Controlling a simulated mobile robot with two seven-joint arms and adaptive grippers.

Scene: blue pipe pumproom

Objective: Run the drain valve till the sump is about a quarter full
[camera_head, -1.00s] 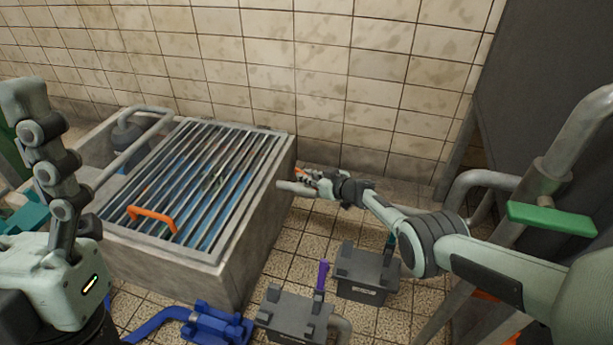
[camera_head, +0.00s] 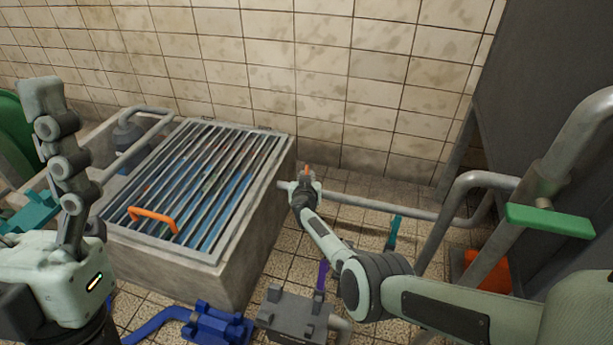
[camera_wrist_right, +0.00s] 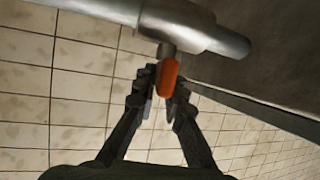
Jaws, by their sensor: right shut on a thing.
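The sump is a concrete pit (camera_head: 245,240) under a barred grating, with blue water (camera_head: 228,190) showing between the bars. Its level is hard to judge. A grey pipe (camera_head: 375,204) runs to the sump's right wall. On it, the drain valve has a small orange lever (camera_head: 308,169); the right wrist view shows the lever (camera_wrist_right: 168,78) under a metal valve body (camera_wrist_right: 190,28). My right gripper (camera_head: 303,183) is shut on the lever, which sits between its fingertips (camera_wrist_right: 165,88). My left gripper (camera_head: 60,165) is at the left; its fingertips' opening is unclear.
An orange handle (camera_head: 153,217) sits on the grating. Blue (camera_head: 215,325) and grey (camera_head: 292,312) valve boxes stand on the floor in front, with a purple lever (camera_head: 322,275) and a teal lever (camera_head: 393,232) nearby. A pipe with a green handle (camera_head: 550,220) is at the right.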

